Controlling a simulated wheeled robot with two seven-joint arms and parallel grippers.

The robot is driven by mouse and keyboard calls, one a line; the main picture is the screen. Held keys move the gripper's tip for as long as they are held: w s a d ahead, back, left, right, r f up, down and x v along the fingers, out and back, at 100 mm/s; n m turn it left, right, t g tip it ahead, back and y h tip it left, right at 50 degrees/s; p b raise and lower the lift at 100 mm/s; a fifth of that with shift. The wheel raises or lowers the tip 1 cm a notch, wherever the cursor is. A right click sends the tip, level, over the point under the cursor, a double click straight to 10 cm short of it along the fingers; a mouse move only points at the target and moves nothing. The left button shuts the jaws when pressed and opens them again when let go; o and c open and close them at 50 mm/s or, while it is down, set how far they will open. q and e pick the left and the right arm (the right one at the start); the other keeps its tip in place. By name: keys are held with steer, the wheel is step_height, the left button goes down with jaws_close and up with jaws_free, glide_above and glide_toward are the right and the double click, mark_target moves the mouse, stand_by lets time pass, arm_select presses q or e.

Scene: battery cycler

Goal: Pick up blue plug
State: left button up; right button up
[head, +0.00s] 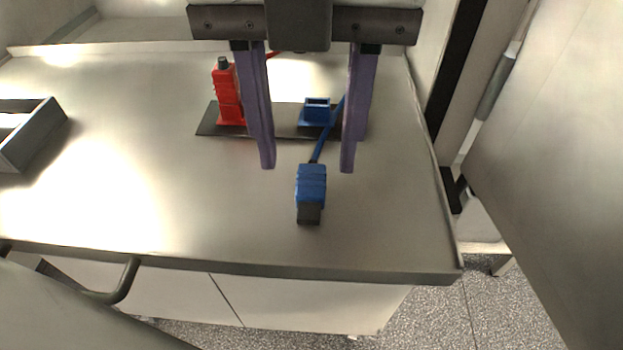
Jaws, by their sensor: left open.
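The blue plug (311,184) lies on the metal bench top, its dark end toward the front edge and its blue cable running back toward the dark base plate. My left gripper (308,170) comes in from the top of the head view with two long purple fingers. It is open and empty. The fingertips show to the left and right of the plug's rear end and cable, apart from it. Their height above the bench is hard to judge. My right gripper does not show.
A red plug (228,92) stands upright on the dark base plate (208,122), left of a blue socket (316,112). A grey tray (42,128) sits at the far left. The bench top (150,190) is clear around the plug. A large panel (560,150) stands at the right.

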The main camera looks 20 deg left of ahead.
mark_target(311, 184)
arm_select(q)
step_height(311, 184, down, 4)
steer(key=shift+w+f+p, duration=0.1)
steer(key=shift+f+p, duration=0.1)
steer(key=shift+p, duration=0.1)
steer(key=shift+d, duration=0.1)
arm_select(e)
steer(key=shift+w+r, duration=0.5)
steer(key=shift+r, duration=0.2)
arm_select(q)
steer(key=shift+c, duration=0.2)
steer(key=c, duration=1)
steer(key=shift+c, duration=0.2)
steer(key=shift+r, duration=0.1)
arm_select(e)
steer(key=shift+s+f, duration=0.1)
